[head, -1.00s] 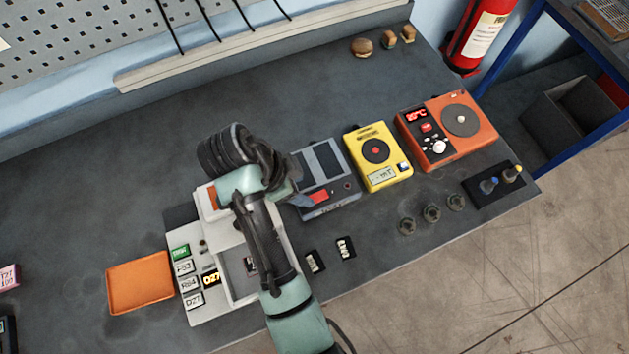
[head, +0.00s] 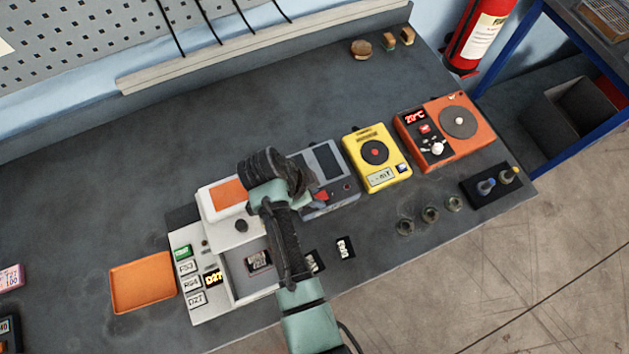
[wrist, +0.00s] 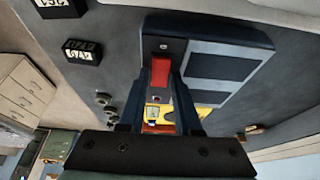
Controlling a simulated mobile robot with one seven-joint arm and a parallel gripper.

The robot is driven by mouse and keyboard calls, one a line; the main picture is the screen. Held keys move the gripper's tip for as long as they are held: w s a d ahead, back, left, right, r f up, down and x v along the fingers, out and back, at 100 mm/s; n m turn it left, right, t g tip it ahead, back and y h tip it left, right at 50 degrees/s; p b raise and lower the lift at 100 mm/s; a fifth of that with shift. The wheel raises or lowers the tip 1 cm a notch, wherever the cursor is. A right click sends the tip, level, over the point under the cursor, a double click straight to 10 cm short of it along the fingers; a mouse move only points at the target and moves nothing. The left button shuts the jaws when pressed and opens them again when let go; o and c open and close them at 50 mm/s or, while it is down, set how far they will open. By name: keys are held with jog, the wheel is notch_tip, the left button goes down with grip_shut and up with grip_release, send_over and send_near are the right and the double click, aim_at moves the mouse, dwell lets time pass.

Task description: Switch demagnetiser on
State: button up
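The demagnetiser seems to be the dark grey box with two dark pads (head: 326,160), left of the yellow device in the head view. Its red rocker switch (head: 321,197) is partly covered by my arm there.
A yellow device (head: 377,180) and an orange device (head: 470,150) stand to the right. A white unit (head: 235,235) lies under my arm, with an orange tray (head: 142,284) at its left. Small dark labelled blocks (head: 345,248) lie near the front edge.

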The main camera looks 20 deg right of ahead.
grip_shut()
jog(key=shift+d+r+y+p, duration=0.25)
jog(key=shift+y+p, duration=0.4)
jog(key=shift+y, duration=0.15)
jog(key=shift+d+f+y+p, duration=0.2)
jog(key=shift+y+p, duration=0.15)
jog(key=shift+y, duration=0.55)
jog(key=shift+o, duration=2.4)
grip_release()
jog(key=shift+r, duration=0.1)
